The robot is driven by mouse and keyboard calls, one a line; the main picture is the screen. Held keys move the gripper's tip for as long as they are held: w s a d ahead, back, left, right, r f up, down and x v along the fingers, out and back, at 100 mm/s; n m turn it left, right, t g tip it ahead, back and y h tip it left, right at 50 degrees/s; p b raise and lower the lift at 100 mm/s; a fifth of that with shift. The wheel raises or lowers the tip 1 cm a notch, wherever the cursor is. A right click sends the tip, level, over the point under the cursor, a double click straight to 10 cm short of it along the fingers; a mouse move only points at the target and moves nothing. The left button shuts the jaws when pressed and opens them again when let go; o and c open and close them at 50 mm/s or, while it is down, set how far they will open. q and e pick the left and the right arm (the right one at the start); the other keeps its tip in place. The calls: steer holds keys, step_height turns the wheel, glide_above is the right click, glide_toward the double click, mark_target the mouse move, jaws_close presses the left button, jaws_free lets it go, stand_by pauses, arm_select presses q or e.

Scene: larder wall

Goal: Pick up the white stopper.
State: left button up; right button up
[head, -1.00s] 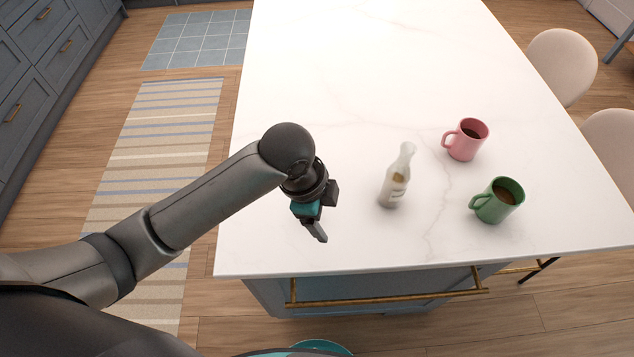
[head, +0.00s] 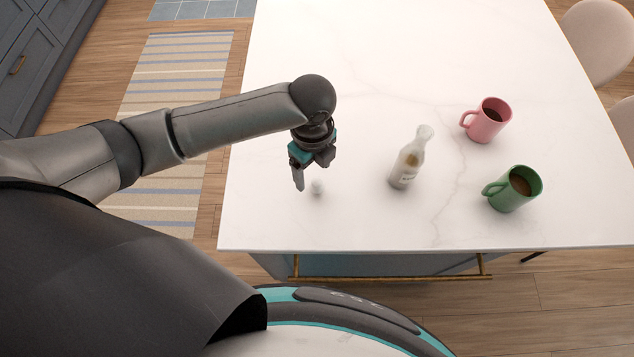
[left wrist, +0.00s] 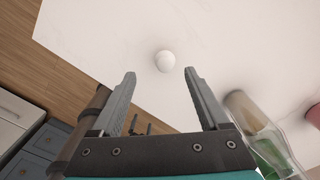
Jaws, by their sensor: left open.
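The white stopper (head: 317,187) is a small round white piece on the white marble counter, near its front edge. In the left wrist view the stopper (left wrist: 165,61) lies just beyond the fingertips, between their lines. My left gripper (head: 309,182) is open and empty, pointing down close to the stopper, with a finger just left of it in the head view. The wrist view shows both fingers of the gripper (left wrist: 160,78) spread apart. I cannot tell the exact height of the fingertips over the counter. My right gripper is not in view.
A clear glass bottle (head: 408,160) stands right of the gripper; it also shows at the right of the wrist view (left wrist: 262,125). Further right are a pink mug (head: 487,122) and a green mug (head: 514,190), both with dark drink. The counter (head: 350,50) is clear behind.

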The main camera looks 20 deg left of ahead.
mark_target(317, 181)
arm_select(q)
steer(key=f, duration=0.4)
steer(key=shift+w+d+f, duration=0.25)
steer(key=shift+d+f, duration=0.1)
steer(key=shift+f, duration=0.65)
jaws_close()
